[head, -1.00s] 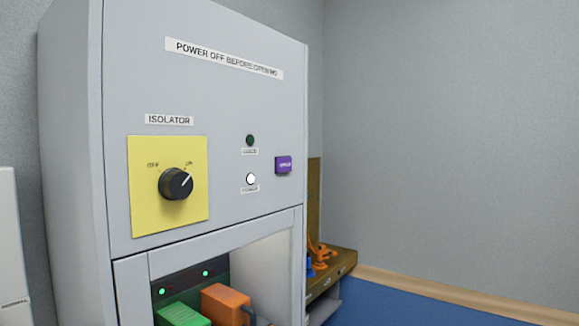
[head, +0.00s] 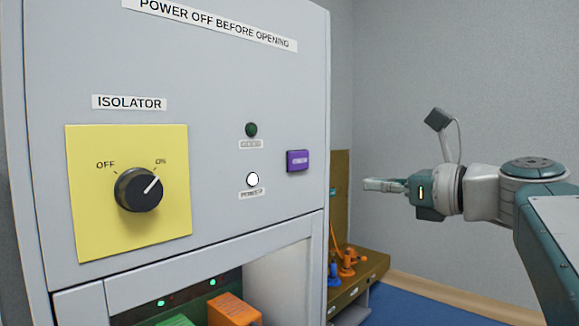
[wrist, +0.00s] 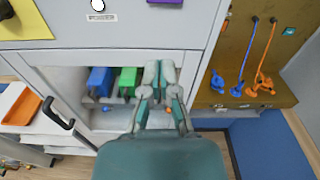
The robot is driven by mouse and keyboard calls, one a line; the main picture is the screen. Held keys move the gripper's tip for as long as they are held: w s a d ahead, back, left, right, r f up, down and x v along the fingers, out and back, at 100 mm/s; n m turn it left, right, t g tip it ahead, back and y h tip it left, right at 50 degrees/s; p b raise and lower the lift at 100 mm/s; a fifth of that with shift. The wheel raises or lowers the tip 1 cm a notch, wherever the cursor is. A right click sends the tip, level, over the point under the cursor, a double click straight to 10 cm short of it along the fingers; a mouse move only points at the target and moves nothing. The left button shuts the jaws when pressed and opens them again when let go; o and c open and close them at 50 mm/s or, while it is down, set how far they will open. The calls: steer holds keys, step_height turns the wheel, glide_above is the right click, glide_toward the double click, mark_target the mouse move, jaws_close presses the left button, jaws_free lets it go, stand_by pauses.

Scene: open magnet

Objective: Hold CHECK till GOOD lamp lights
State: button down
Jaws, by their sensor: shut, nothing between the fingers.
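The purple CHECK button (head: 297,161) is on the grey cabinet front, right of the lamps; its own lettering is too small to read. In the wrist view its lower part shows at the top edge (wrist: 165,2). The GOOD lamp (head: 251,130) is dark green and unlit. The POWER lamp (head: 253,179) below it glows white. My gripper (head: 368,185) is shut and empty, to the right of the button and apart from the cabinet. In the wrist view my gripper (wrist: 160,66) appears in front of the cabinet's lower opening, below the button.
The isolator knob (head: 138,189) on a yellow plate (head: 85,230) points to ON. Green (head: 178,321) and orange (head: 232,311) blocks sit in the opening. A brown bench (head: 360,285) with blue and orange fittings stands to the right.

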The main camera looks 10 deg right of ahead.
step_height(320, 180, up, 2)
steer(key=d, duration=0.2)
glide_toward(301, 163)
steer(key=shift+m+t, duration=0.3)
steer(key=shift+m, duration=0.1)
steer(key=x, duration=0.7)
steer(key=shift+a+f, duration=0.25)
steer(key=shift+w, duration=0.35)
